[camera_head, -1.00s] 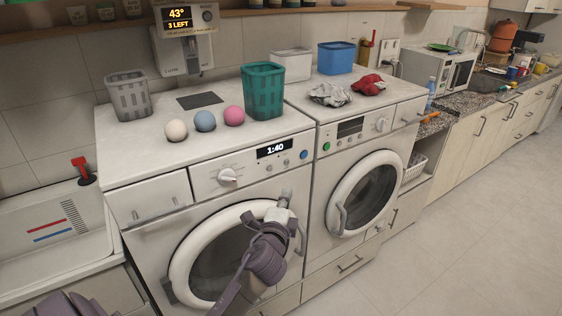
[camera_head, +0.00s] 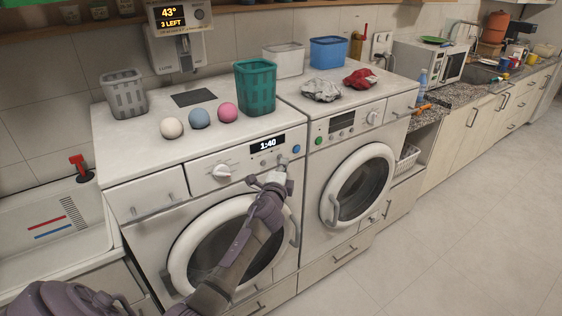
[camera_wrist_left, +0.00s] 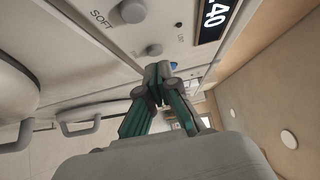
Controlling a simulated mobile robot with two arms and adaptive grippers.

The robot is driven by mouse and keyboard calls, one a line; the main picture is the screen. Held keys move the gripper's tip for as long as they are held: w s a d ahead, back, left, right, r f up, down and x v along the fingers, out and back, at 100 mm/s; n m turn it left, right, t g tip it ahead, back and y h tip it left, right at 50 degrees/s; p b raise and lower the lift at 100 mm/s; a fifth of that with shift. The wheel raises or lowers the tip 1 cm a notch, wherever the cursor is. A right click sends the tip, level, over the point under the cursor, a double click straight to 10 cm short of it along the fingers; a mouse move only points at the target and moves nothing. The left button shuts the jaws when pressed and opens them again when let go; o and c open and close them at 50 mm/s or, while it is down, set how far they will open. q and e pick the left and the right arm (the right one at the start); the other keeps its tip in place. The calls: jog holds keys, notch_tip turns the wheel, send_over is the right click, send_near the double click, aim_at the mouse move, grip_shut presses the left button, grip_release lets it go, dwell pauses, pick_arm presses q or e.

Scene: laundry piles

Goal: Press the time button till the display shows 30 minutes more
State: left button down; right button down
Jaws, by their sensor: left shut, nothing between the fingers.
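The left washing machine (camera_head: 140,207) has a dark display (camera_head: 268,143) reading 1:40. Below it are small buttons (camera_head: 266,161), with a blue button (camera_head: 296,149) to their right. My left gripper (camera_head: 283,170) is shut and empty, just below the button row. In the left wrist view its fingertips (camera_wrist_left: 158,74) point at the panel, near a grey button (camera_wrist_left: 153,50) and a blue button (camera_wrist_left: 174,65). Part of the display (camera_wrist_left: 215,18) shows "40" there. I cannot tell whether the fingertips touch the panel, or which button is the time button. My right gripper is out of view.
A second machine (camera_head: 350,145) stands to the right. The round door (camera_head: 180,262) bulges out below the panel.

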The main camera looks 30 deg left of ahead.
pick_arm(q)
jog(key=shift+w+a, duration=0.15)
jog(key=shift+a, duration=0.4)
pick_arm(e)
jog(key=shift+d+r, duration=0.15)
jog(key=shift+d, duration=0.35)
